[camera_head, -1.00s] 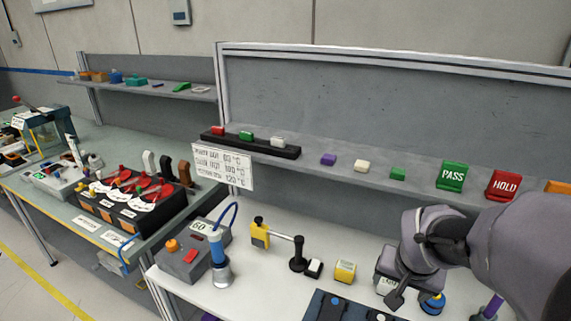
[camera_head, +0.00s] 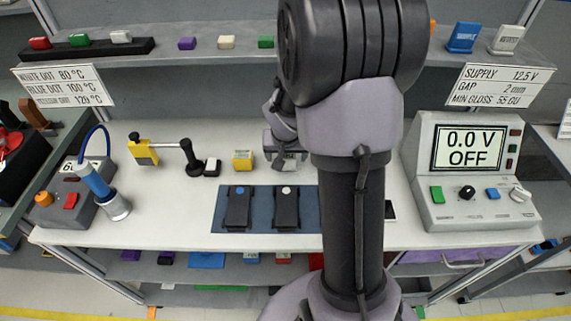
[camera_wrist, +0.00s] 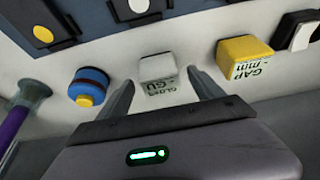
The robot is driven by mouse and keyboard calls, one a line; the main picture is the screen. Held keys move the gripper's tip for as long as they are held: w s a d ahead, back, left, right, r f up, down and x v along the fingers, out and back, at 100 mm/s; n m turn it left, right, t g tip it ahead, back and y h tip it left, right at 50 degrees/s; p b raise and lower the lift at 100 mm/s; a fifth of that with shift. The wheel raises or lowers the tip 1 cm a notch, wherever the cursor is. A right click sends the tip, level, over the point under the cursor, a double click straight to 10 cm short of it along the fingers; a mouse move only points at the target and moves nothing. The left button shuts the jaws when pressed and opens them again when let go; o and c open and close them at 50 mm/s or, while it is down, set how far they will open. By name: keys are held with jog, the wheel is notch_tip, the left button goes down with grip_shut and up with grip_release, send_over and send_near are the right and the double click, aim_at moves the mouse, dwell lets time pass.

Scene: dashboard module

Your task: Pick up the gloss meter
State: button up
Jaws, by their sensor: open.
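The gloss meter is a small light grey block marked "GLOSS - GU" (camera_wrist: 158,70). In the wrist view it stands on the white bench just beyond and between the fingertips of my gripper (camera_wrist: 160,80). The two fingers are apart, one toward each side of the block, with nothing held. In the head view my gripper (camera_head: 284,152) is over the bench behind the blue mat, and my arm hides most of that spot.
A yellow gap gauge (camera_wrist: 244,57) stands to the right of the gloss meter and a blue-and-yellow round piece (camera_wrist: 88,87) to its left. A blue mat (camera_head: 262,212) holds dark plates with dots. A power supply reading "0.0 V OFF" (camera_head: 470,160) stands at right.

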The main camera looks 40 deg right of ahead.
jog(key=shift+x, duration=1.2)
jog(key=shift+r, duration=0.15)
jog(key=shift+c, duration=1)
jog(key=c, duration=1.4)
